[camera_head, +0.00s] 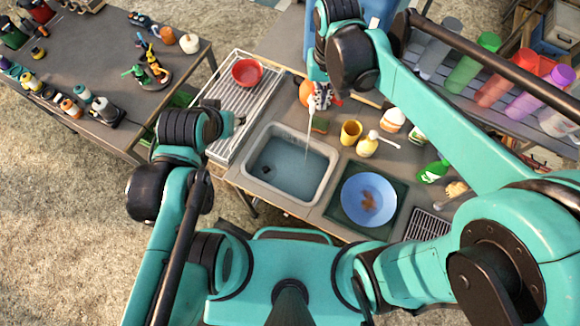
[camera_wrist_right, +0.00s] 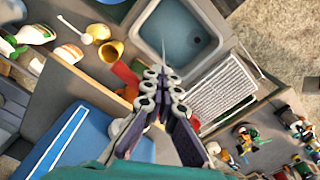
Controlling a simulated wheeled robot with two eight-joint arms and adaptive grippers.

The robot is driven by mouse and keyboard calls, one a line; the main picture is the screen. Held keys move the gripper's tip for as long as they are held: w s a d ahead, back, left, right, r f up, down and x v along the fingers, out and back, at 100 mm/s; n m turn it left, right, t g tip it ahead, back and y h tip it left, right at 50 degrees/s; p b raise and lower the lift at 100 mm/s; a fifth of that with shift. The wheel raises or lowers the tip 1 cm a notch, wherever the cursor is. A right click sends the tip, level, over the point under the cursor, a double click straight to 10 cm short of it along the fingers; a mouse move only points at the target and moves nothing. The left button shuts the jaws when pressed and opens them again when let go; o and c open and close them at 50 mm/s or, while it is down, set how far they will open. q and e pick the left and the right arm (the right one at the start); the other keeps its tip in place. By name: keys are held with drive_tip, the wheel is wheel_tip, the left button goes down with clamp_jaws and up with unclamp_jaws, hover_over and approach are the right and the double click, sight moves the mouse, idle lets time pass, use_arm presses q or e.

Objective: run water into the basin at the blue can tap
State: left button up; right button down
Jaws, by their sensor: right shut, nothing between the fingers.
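The grey basin (camera_head: 329,165) is set in the counter; its inside looks bluish, with a dark round spot at the bottom. It also shows in the wrist view (camera_wrist_right: 147,25). A thin pale stream (camera_head: 309,135) runs down into it from a small white spout near its back edge. The blue can (camera_head: 382,10) stands behind, partly hidden by my right arm; its blue body fills the lower left of the wrist view (camera_wrist_right: 70,150). My right gripper (camera_head: 323,96) is shut and empty by the spout. My left gripper (camera_head: 239,119) is over the rack's edge, its fingers unclear.
A red bowl (camera_head: 247,72) sits on the drying rack (camera_head: 225,98) left of the basin.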

wheel_tip(320, 180, up, 6)
drive_tip(key=p, duration=0.4)
drive_tip(key=shift+s+p, duration=0.2)
drive_tip(key=shift+p, duration=0.1)
drive_tip(key=shift+d, duration=0.1)
drive_tip(key=s+d+f+m+t, duration=0.1)
drive_tip(key=s+d+t, duration=0.25)
drive_tip(key=d, duration=0.35)
drive_tip(key=s+d+t, duration=0.3)
drive_tip(key=d+t, duration=0.1)
drive_tip(key=d, duration=0.2)
wheel_tip(320, 180, down, 30)
drive_tip(key=b, duration=3)
drive_tip(key=shift+d+f, duration=0.15)
drive_tip(key=shift+d, duration=0.05)
